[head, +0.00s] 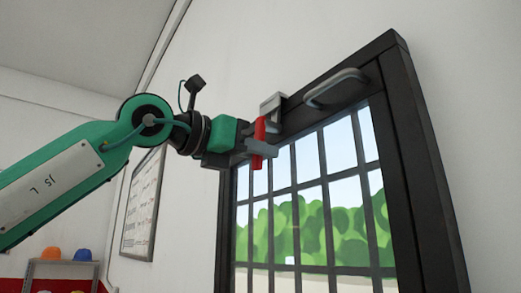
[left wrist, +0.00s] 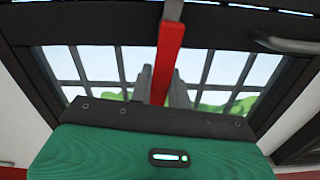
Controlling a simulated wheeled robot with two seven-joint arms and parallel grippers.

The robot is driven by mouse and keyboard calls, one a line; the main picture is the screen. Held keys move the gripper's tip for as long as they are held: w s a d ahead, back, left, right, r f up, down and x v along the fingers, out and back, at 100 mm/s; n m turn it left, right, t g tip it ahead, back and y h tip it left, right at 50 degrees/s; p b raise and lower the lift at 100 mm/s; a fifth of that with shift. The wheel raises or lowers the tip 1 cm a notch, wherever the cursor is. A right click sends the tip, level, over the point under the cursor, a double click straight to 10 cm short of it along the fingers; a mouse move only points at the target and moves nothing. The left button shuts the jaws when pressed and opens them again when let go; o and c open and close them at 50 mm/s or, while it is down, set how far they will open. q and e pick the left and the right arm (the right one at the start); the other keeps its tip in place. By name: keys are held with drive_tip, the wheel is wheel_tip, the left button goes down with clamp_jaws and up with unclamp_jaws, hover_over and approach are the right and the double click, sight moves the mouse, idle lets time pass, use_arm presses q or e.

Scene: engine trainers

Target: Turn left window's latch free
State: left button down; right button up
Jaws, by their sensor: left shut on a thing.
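The left window (head: 312,190) has a dark frame and a barred pane, and fills the right of the head view. Its latch is a red lever (head: 260,140) below a grey mount (head: 272,107) on the frame's top rail. The lever points down. My left gripper (head: 262,149) is shut on the lower part of the red lever. In the left wrist view the red lever (left wrist: 168,55) runs down between the two grey fingers (left wrist: 162,88); its lower end is hidden there. My right gripper is in neither view.
A grey bar handle (head: 336,88) is fixed to the top rail right of the latch. A framed board (head: 142,205) hangs on the white wall behind my left arm. A shelf with coloured helmets (head: 66,255) stands at the lower left.

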use_arm(q)
drive_tip(key=m, duration=0.1)
drive_tip(key=w+m, duration=0.1)
drive_tip(key=shift+a+r+m, duration=0.2)
drive_tip(key=shift+a+m, duration=0.1)
drive_tip(key=shift+a, duration=0.05)
drive_tip(key=shift+w+a+r+m+p, duration=0.4)
drive_tip(key=shift+r+m+p, duration=0.4)
drive_tip(key=shift+m+p, duration=1.05)
drive_tip(key=shift+w+a+r+m+p, duration=0.35)
drive_tip(key=shift+r+m+p, duration=0.5)
drive_tip(key=shift+m, duration=1.85)
drive_tip(key=shift+w+a+r+m+p, duration=0.2)
drive_tip(key=shift+w+r+m+p, duration=0.45)
drive_tip(key=shift+m+p, duration=1.25)
drive_tip(key=shift+s+m+b, duration=0.1)
drive_tip(key=shift+m+b, duration=0.25)
drive_tip(key=shift+m, duration=0.2)
drive_tip(key=c, duration=1.4)
unclamp_jaws()
drive_tip(key=shift+o, duration=0.4)
drive_tip(key=shift+r, duration=0.1)
